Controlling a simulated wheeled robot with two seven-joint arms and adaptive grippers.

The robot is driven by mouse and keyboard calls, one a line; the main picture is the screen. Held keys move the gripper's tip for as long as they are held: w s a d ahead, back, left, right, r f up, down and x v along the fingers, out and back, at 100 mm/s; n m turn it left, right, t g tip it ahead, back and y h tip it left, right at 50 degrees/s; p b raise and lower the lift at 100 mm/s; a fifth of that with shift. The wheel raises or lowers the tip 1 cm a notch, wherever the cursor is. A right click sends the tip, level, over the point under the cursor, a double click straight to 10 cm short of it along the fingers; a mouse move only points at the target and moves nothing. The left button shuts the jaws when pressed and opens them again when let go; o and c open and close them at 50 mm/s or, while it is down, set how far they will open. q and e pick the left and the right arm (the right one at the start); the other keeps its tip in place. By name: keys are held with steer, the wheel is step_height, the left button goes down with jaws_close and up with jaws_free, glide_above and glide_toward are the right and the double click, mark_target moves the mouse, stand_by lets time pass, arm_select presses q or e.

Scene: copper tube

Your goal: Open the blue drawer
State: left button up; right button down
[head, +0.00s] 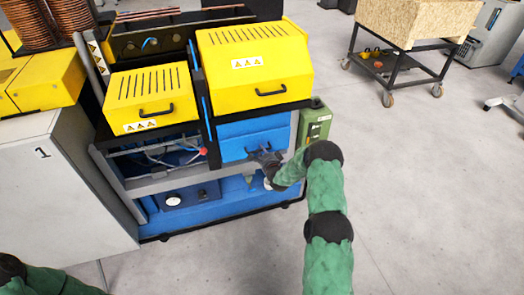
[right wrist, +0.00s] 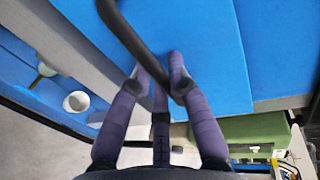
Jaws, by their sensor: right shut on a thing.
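The blue drawer (head: 238,134) sits in the machine's frame, below the larger yellow cover. Its front looks about level with the frame around it; I cannot tell whether there is a small gap. Its dark handle (right wrist: 133,36) runs across the blue front in the right wrist view. My right gripper (head: 268,160) is at the handle, with its purple-grey fingers (right wrist: 158,73) shut on the handle's near end. The fingers and wrist hide part of the handle in the head view. My left gripper is out of view; only part of my left arm shows at the bottom left.
A green control box (head: 314,125) is mounted just right of the drawer, close to my right arm. Yellow covers (head: 255,62) stand above. A white cabinet (head: 68,185) is at the left.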

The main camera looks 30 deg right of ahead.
steer(key=f+p+v, duration=0.1)
steer(key=f+v, duration=0.1)
steer(key=v, duration=0.8)
steer(key=s+f+p+v, duration=0.1)
steer(key=f+p+v, duration=0.1)
steer(key=v, duration=0.9)
steer(key=shift+s+a+f+p, duration=0.15)
steer(key=shift+a+f+p, duration=0.05)
steer(key=shift+a+p, duration=0.1)
steer(key=c, duration=1.2)
jaws_free()
steer(key=shift+o, duration=0.2)
steer(key=shift+s, duration=0.1)
steer(key=v, duration=1.1)
steer(key=shift+s, duration=0.35)
steer(key=shift+r, duration=0.1)
